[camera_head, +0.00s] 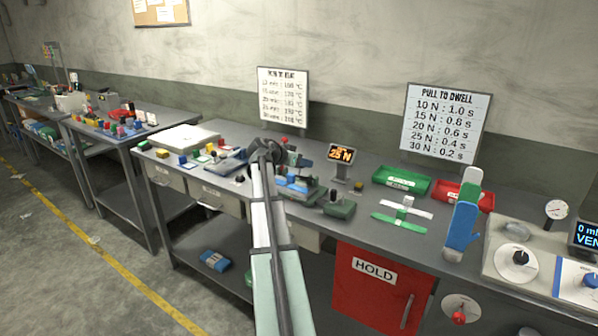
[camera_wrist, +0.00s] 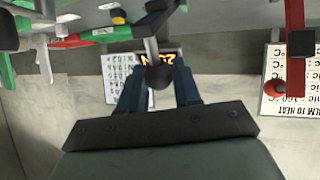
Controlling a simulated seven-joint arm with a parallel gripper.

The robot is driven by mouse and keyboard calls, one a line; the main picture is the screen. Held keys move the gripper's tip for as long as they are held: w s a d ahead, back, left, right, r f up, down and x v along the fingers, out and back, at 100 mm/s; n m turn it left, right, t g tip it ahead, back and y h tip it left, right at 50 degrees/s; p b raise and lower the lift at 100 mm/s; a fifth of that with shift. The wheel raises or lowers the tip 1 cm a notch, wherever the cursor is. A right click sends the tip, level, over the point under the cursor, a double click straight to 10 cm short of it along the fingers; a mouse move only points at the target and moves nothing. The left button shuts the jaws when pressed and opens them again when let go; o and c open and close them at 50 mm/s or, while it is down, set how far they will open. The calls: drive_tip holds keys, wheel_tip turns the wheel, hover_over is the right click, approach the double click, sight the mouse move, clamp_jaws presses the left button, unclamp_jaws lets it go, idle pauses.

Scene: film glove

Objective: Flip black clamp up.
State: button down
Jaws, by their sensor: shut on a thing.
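My gripper shows at the bottom of the wrist view (camera_wrist: 158,92), its two dark blue fingers on either side of a dark rounded knob (camera_wrist: 159,77) on a grey stem. The knob looks like the handle end of the black clamp, and the fingers are shut on it. In the head view my gripper (camera_head: 268,151) is over the middle of the bench, among small fixtures. My arm and gripper hide most of the clamp there, so its tilt cannot be told.
A blue-topped fixture (camera_head: 297,184) and a green one (camera_head: 339,207) stand close to the right of my arm. A "25 N" display (camera_head: 341,155) stands behind. Farther right are a green tray (camera_head: 402,180), a red tray (camera_head: 472,193) and an upright blue glove shape (camera_head: 462,228).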

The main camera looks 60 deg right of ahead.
drive_tip(key=d+r+n+y, duration=0.1)
drive_tip(key=d+y, duration=0.4)
drive_tip(key=d, duration=0.6)
drive_tip(key=shift+r+t+y, duration=0.3)
drive_tip(key=shift+r+y, duration=0.1)
drive_tip(key=shift+r, duration=0.1)
drive_tip(key=c, duration=1.1)
unclamp_jaws()
drive_tip(key=shift+f, duration=0.15)
drive_tip(key=shift+o, duration=1)
drive_tip(key=shift+r, duration=0.2)
